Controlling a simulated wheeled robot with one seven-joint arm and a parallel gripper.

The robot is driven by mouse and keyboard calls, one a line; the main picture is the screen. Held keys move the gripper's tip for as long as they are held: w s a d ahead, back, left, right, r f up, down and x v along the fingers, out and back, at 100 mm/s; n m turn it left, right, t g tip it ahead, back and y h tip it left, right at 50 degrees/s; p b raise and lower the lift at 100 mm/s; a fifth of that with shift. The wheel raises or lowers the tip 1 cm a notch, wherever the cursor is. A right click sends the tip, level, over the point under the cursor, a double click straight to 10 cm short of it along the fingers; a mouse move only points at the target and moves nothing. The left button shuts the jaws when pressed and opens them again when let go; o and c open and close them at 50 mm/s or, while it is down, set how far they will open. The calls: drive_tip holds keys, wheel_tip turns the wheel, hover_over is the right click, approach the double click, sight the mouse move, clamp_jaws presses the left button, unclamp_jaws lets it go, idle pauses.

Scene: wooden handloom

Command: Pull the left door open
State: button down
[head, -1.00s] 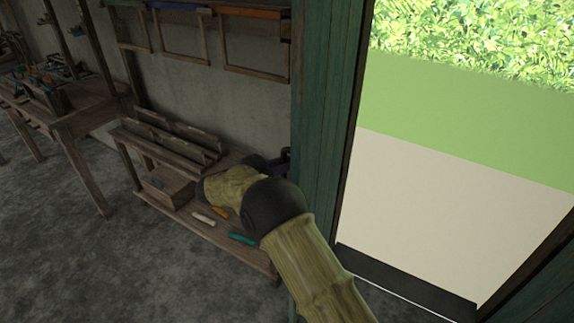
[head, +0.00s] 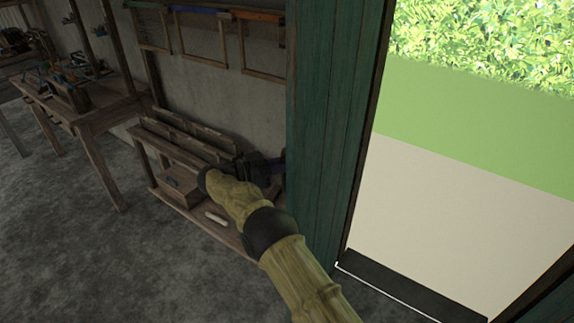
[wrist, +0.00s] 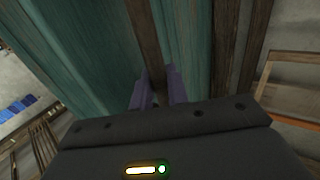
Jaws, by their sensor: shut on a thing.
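The left door (head: 328,130) is a teal plank panel standing ajar at the left side of a bright doorway. My gripper (head: 278,166) is at the door's left side in the head view, partly hidden by my own arm. In the wrist view, the purple fingers of my gripper (wrist: 154,88) are shut on a brown wooden strip (wrist: 146,40) between teal surfaces of the door (wrist: 90,50). I cannot tell whether this strip is a handle or the door's edge.
A low wooden bench (head: 228,238) with a box (head: 178,188) stands against the wall close to my arm. A work table (head: 95,118) is farther left. The grey floor (head: 80,260) in front is clear. Another teal panel (head: 552,298) edges the doorway at lower right.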

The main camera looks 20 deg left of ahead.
drive_tip(key=shift+r, duration=0.15)
drive_tip(key=c, duration=1.4)
unclamp_jaws()
drive_tip(key=shift+c, duration=0.2)
drive_tip(key=b+v, duration=0.1)
drive_tip(key=v, duration=0.6)
drive_tip(key=shift+a, duration=0.25)
drive_tip(key=shift+s, duration=0.25)
